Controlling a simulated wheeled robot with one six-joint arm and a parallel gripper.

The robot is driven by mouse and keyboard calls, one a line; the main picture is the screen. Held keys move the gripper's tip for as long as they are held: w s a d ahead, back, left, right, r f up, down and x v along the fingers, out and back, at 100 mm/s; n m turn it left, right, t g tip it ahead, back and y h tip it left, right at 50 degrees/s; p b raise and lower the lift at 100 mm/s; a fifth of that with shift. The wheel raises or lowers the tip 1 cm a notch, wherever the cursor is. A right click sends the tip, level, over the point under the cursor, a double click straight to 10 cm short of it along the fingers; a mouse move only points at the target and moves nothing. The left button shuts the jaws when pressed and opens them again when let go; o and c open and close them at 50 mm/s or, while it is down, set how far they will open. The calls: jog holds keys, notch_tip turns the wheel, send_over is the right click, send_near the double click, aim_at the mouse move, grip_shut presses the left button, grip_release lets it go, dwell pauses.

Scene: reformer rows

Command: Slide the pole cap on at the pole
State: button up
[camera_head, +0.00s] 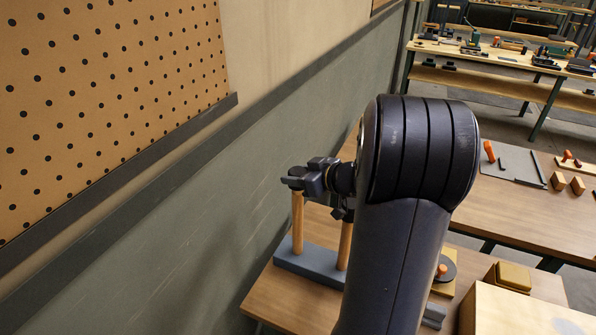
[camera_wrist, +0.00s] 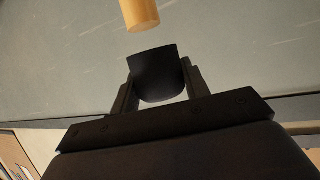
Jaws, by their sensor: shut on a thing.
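My gripper (camera_wrist: 158,88) is shut on a dark pole cap (camera_wrist: 156,70), which sits between its two fingers in the wrist view. A round wooden pole (camera_wrist: 140,13) shows beyond the cap there, with a gap between its end and the cap in the picture. In the head view my gripper (camera_head: 306,177) is at the height of the pole tops, by the left pole (camera_head: 297,222). A second pole (camera_head: 345,246) stands to its right, its upper end hidden by my arm. Both rise from a blue-grey base (camera_head: 310,261). The cap is hard to separate from the dark gripper there.
The base stands on a wooden table (camera_head: 290,300) close to the grey-green wall (camera_head: 190,215). A pegboard (camera_head: 110,90) hangs at the left. A pale box (camera_head: 515,312) and a yellow block (camera_head: 512,276) are at the front right. Other benches stand behind.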

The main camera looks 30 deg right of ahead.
jog(key=shift+f, duration=0.55)
jog(key=shift+p, duration=1.1)
dwell(1.3)
jog(key=shift+f+b, duration=1.1)
jog(key=shift+f, duration=0.95)
jog(key=o, duration=1.1)
jog(key=shift+c, duration=0.2)
jog(key=v, duration=1)
jog(key=shift+s+d+r+b, duration=0.15)
jog(key=shift+s+b, duration=0.2)
jog(key=shift+b, duration=0.05)
